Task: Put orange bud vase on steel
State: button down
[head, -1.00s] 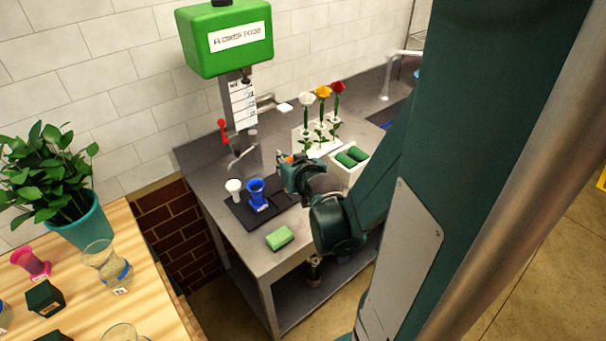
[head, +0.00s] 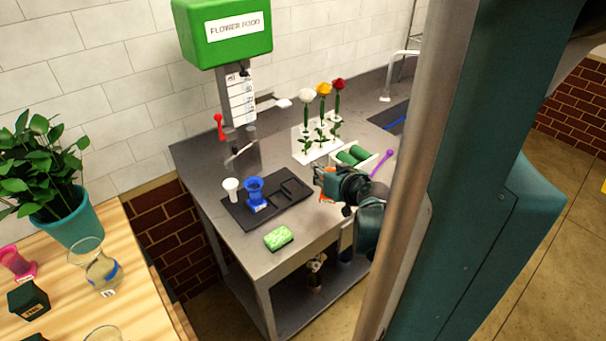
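The orange bud vase (head: 327,195) shows only as a small patch of orange at my gripper, over the right part of the steel counter (head: 215,164). My gripper (head: 322,180) hides most of it. The fingers appear shut on the vase, though they are small and partly hidden. I cannot tell whether the vase touches the steel. A blue vase (head: 255,192) and a white vase (head: 232,188) stand at the left of a dark mat (head: 277,207) on the counter.
A green sponge (head: 278,237) lies near the counter's front edge. Behind my gripper are a white box with green rolls (head: 352,154), a flower rack (head: 316,150) and a purple stick (head: 382,163). A green dispenser (head: 222,35) stands at the back. Bare steel shows left of the mat.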

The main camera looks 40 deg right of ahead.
jog(key=shift+n+t+y, duration=0.3)
jog(key=shift+s+d+f+b, duration=0.5)
jog(key=shift+s+d+b, duration=0.15)
jog(key=shift+d, duration=0.25)
jog(key=shift+s+d+f+b, duration=0.5)
jog(key=shift+s+d, duration=0.1)
jog(key=shift+d, duration=0.25)
jog(key=shift+w, duration=0.15)
jog(key=w+d+b, duration=0.2)
jog(key=w, duration=1.4)
jog(key=shift+d, duration=0.35)
jog(key=shift+w+d+f+b, duration=0.1)
jog(key=shift+w+f+b, duration=0.15)
jog(key=shift+f, duration=0.35)
jog(key=shift+w+f+b, duration=0.2)
jog(key=shift+f+b, duration=0.05)
jog(key=shift+f, duration=0.3)
jog(key=shift+w+d+f+b, duration=0.1)
jog(key=shift+w+f+b, duration=0.15)
jog(key=shift+f, duration=0.35)
jog(key=shift+a, duration=0.1)
